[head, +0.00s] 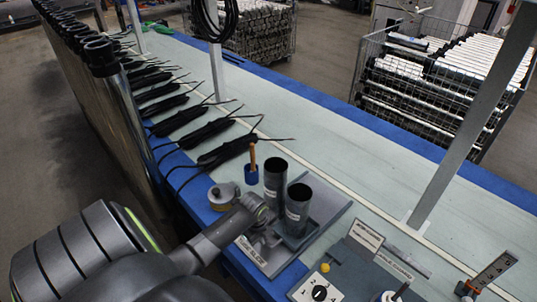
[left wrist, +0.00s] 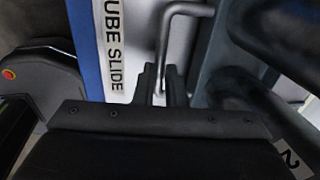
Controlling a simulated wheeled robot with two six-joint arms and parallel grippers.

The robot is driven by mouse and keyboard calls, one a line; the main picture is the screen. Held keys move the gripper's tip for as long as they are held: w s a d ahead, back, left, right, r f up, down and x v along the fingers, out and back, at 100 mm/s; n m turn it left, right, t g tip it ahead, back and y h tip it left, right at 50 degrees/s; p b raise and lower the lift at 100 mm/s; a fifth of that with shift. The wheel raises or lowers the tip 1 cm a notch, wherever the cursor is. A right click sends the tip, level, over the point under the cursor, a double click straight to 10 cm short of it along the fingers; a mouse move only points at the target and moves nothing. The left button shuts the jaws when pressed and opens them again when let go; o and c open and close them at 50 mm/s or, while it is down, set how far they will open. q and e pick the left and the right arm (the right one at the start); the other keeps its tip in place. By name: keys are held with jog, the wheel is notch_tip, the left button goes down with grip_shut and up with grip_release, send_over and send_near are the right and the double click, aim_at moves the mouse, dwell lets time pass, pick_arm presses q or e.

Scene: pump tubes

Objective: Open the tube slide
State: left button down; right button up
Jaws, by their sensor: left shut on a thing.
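The tube slide is a grey fixture (head: 333,196) on the bench, with two upright dark tubes (head: 275,175) (head: 298,205) standing at it. In the left wrist view a "TUBE SLIDE" label (left wrist: 113,45) lies beside a bent grey metal handle (left wrist: 166,35). My left gripper (head: 264,234) reaches in from the left, low beside the tubes. In the left wrist view its fingers (left wrist: 163,82) are shut on the lower end of the handle. My wrist hides part of the fixture in the head view. My right gripper is not in view.
A control panel with a black knob (head: 320,293) and a yellow button (head: 325,268) stands to the right. Black cable bundles (head: 226,150) line the left edge. The bench's far middle is clear.

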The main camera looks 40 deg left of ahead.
pick_arm(q)
jog(key=shift+s, duration=0.15)
jog(key=c, duration=1.5)
grip_release()
jog(key=s+r, duration=0.1)
jog(key=r, duration=0.4)
jog(key=s+r+p, duration=0.1)
jog(key=r, duration=0.5)
jog(key=s+r, duration=0.1)
jog(key=r, duration=0.5)
jog(key=shift+a+r, duration=0.1)
jog(key=shift+a, duration=0.05)
jog(key=shift+s, duration=0.1)
